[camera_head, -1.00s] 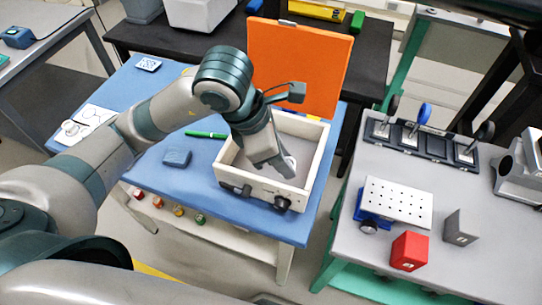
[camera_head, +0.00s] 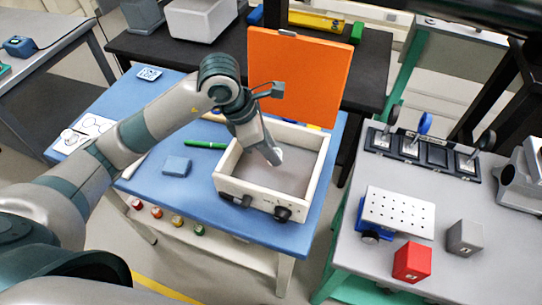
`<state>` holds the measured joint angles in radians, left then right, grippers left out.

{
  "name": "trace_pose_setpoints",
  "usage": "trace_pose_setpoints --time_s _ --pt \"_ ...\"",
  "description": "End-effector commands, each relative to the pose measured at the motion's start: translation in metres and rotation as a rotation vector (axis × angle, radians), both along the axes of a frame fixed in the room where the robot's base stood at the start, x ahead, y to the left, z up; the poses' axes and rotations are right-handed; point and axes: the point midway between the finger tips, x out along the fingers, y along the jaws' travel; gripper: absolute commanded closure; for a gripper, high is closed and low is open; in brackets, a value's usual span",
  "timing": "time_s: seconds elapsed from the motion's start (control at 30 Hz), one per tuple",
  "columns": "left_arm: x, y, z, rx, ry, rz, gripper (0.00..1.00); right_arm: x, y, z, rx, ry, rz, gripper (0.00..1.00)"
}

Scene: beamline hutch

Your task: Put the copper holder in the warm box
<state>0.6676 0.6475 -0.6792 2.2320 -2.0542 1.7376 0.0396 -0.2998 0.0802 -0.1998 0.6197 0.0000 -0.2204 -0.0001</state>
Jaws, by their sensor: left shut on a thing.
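The warm box (camera_head: 228,168) is a white open-topped box with black knobs on its front, standing on the blue table. Its orange lid (camera_head: 298,75) stands upright at the back. My left gripper (camera_head: 275,157) points down over the back half of the box opening. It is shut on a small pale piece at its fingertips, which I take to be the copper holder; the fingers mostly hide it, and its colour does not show. I cannot tell whether it touches the box floor. The visible box floor is bare. My right gripper is not in view.
On the blue table (camera_head: 205,205) are a green pen (camera_head: 205,145) and a blue block (camera_head: 177,166) left of the box. The right table holds a rack (camera_head: 408,150), a perforated plate (camera_head: 398,212), a red block (camera_head: 412,262) and a grey block (camera_head: 465,237).

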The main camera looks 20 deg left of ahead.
Motion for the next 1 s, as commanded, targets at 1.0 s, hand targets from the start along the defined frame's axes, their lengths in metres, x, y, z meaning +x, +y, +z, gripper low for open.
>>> trace_pose_setpoints --time_s 1.0 --pt "0.001 0.001 -0.041 0.000 -0.001 0.000 0.99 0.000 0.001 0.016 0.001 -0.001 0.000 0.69"
